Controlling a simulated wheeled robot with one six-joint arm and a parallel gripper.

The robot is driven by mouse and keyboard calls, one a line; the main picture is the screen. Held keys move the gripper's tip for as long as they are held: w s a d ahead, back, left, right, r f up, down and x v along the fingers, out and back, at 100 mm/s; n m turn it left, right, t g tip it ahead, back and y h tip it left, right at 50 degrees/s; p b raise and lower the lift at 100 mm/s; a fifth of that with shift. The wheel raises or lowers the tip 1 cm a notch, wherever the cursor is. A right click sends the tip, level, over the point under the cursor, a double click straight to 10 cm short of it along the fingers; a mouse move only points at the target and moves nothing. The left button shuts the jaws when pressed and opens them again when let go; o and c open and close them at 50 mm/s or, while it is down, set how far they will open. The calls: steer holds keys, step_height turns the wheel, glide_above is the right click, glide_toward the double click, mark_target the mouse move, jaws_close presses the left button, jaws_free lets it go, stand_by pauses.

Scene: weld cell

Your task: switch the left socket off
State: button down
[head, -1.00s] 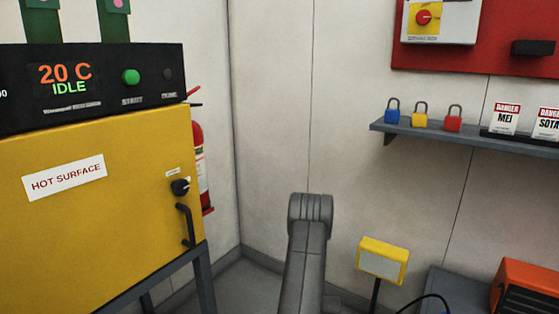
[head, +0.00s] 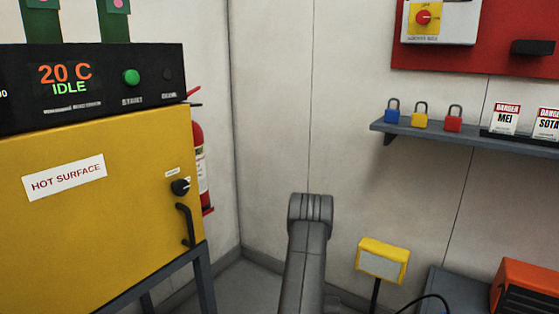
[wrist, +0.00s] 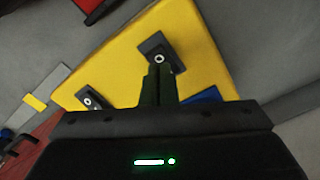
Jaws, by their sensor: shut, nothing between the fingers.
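In the wrist view, a yellow panel (wrist: 195,50) lies tilted across the picture. It carries two dark square fittings with pale round centres, which look like the sockets: an upper right one (wrist: 154,48) and a lower left one (wrist: 83,93). I cannot tell which is the left socket, or whether either is on or off. My gripper (wrist: 160,70) is shut and empty, with its fingertips at the lower edge of the upper right fitting. I cannot tell whether they touch it. The gripper is not visible in the head view; my grey arm shows there.
A blue part (wrist: 203,96) shows beside the fingers. A red item (wrist: 88,6) is at the upper left. In the head view, a yellow oven (head: 100,220) stands left, a padlock shelf (head: 465,139) is on the right wall, and a yellow box (head: 383,243) stands on a post.

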steer(key=shift+f+b, duration=1.15)
steer(key=shift+f, duration=0.25)
stand_by(0.4)
steer(key=shift+r, duration=0.15)
steer(key=shift+r+p, duration=1.85)
steer(key=shift+r, duration=1.6)
steer(key=shift+f, duration=0.1)
step_height(320, 180, down, 7)
steer(key=b, duration=0.3)
steer(key=shift+b, duration=0.4)
steer(key=shift+r, duration=0.2)
step_height(320, 180, up, 9)
steer(key=p, duration=0.6)
